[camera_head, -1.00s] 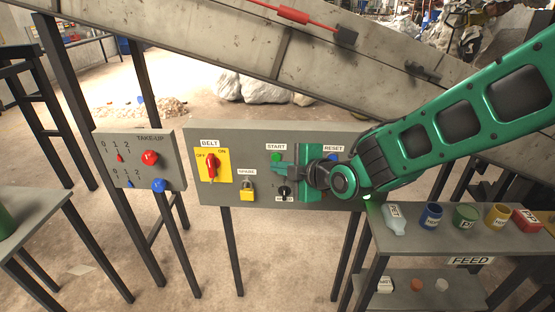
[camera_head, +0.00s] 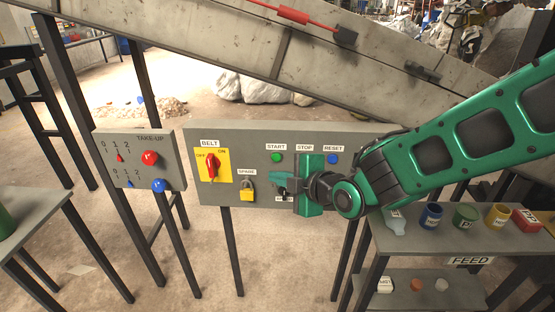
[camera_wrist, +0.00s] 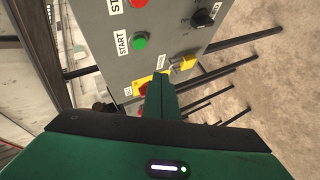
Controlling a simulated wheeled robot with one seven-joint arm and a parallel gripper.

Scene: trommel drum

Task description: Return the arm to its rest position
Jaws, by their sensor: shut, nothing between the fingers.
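My green gripper (camera_head: 276,179) is in front of the grey control panel (camera_head: 330,138), below the green START button (camera_head: 277,157). Its fingers are shut and empty and point to the left. They partly cover the black selector knob in the head view; whether they touch the panel cannot be told. In the wrist view my shut fingers (camera_wrist: 163,88) show in front of the panel, with the START button (camera_wrist: 139,42) and the black selector knob (camera_wrist: 202,18) beyond. My arm reaches in from the right.
The panel also carries the red BELT switch (camera_head: 212,166), a yellow padlock (camera_head: 246,192) and the blue RESET button (camera_head: 333,159). A TAKE-UP panel (camera_head: 110,148) stands to the left. The FEED shelf (camera_head: 415,247) with several containers is below my arm. A sloping conveyor (camera_head: 240,45) runs above.

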